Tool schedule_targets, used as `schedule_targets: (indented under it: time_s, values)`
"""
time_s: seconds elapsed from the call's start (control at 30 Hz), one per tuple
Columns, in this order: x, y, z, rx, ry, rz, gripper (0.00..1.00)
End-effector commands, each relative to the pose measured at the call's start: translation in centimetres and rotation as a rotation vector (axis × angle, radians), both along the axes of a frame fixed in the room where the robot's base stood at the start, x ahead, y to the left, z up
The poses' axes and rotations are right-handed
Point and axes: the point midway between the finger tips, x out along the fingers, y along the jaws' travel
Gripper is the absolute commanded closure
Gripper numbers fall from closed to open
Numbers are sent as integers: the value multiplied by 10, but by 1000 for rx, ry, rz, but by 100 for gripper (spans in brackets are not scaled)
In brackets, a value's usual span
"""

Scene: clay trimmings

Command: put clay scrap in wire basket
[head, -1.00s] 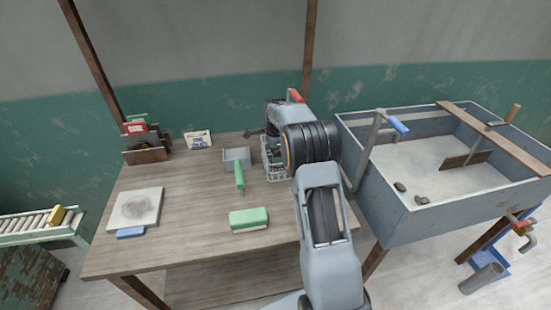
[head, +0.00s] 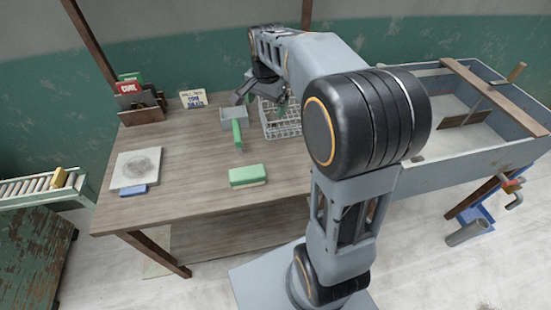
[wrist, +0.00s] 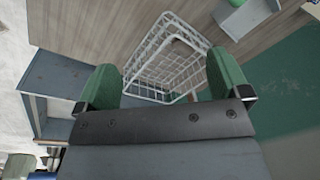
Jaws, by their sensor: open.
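The white wire basket (head: 283,120) stands on the wooden table near its back right; it also shows beyond my fingers in the wrist view (wrist: 152,55). My gripper (head: 262,97) is above the basket's left side, its green-padded fingers (wrist: 166,88) apart with nothing held between them. A small brownish patch (wrist: 181,39) shows at the basket, too unclear to name. My arm hides the rest of that part of the trough.
A grey tray (head: 233,117) with a green-handled tool (head: 238,135) is left of the basket. A green block (head: 248,176) lies at the front, a pale slab (head: 136,168) and blue block (head: 133,190) at the left. A book rack (head: 143,110) stands behind. The table's middle is clear.

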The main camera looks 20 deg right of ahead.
Motion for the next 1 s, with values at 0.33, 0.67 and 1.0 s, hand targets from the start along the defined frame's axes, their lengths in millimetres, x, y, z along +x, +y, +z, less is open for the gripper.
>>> schedule_targets:
  time_s: [0.33, 0.67, 1.0]
  values:
    - [-138, 43, -28, -124, -107, 718, 6]
    - [-176, 50, -50, -173, -131, 930, 6]
    - [-176, 50, -45, -174, -133, 932, 6]
